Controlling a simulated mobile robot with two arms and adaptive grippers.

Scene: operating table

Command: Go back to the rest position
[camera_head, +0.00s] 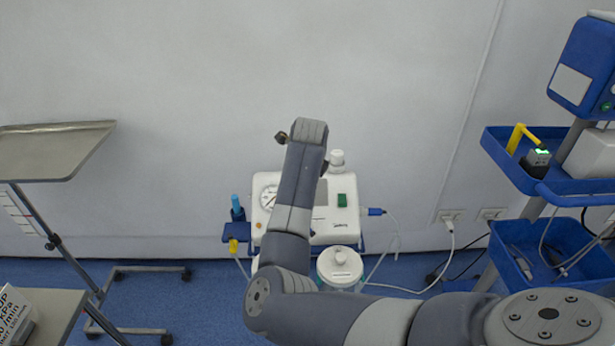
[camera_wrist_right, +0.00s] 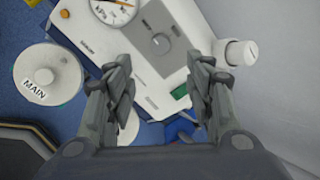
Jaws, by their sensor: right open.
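My right arm comes in from the lower right in the head view and reaches up in front of the white suction machine (camera_head: 335,205). Its wrist is near the middle of that view, and the fingers are mostly hidden there. In the right wrist view my right gripper (camera_wrist_right: 158,95) is open, with its two fingers apart and nothing between them. The white machine (camera_wrist_right: 145,50) with its gauge and dial lies beyond the fingers in that view. My left gripper is in neither view.
A white-lidded canister (camera_head: 340,265) stands below the machine. A metal tray stand (camera_head: 50,150) is at the left, with a table (camera_head: 60,305) below it. A blue cart (camera_head: 550,180) with a yellow-handled item stands at the right. Blue floor between them is partly clear.

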